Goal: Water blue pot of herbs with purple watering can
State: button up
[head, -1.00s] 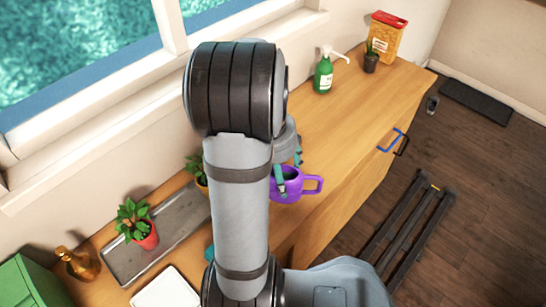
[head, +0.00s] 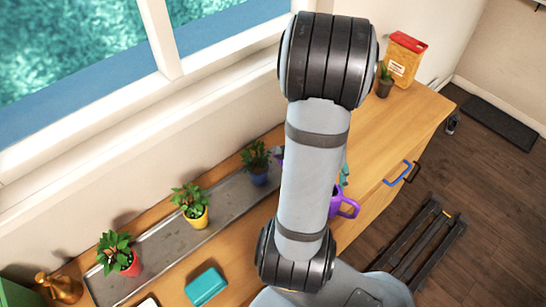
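The blue pot of herbs (head: 259,177) stands upright at the far right end of the grey tray, left of my arm. The purple watering can (head: 347,207) is mostly hidden behind my arm; its handle shows to the right. A small purple piece shows left of my arm, close to the herbs, and looks like its spout. My gripper (head: 344,176) is largely hidden by the arm; a teal finger shows just above the can's handle. The can has moved along with it, so it appears held.
A yellow pot (head: 195,217) and a red pot (head: 128,263) with plants share the grey tray (head: 160,247). A teal block (head: 206,287) lies on the counter in front. A gold bottle (head: 60,288) stands at left. The window wall is close behind the tray.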

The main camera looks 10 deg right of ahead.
jog(key=shift+a, duration=0.4)
jog(key=shift+w+a, duration=0.1)
jog(key=shift+a, duration=0.1)
jog(key=shift+w+a+g+h, duration=0.4)
jog(key=shift+w+a, duration=0.05)
jog(key=shift+w, duration=0.1)
jog(key=shift+w+a+p, duration=0.15)
jog(key=shift+a+p, duration=0.05)
jog(key=shift+p, duration=0.35)
jog(key=shift+g+h+p, duration=0.5)
jog(key=shift+g+h, duration=0.1)
jog(key=shift+h, duration=0.1)
jog(key=shift+d+f, duration=0.1)
jog(key=shift+f, duration=0.1)
jog(key=shift+d, duration=0.1)
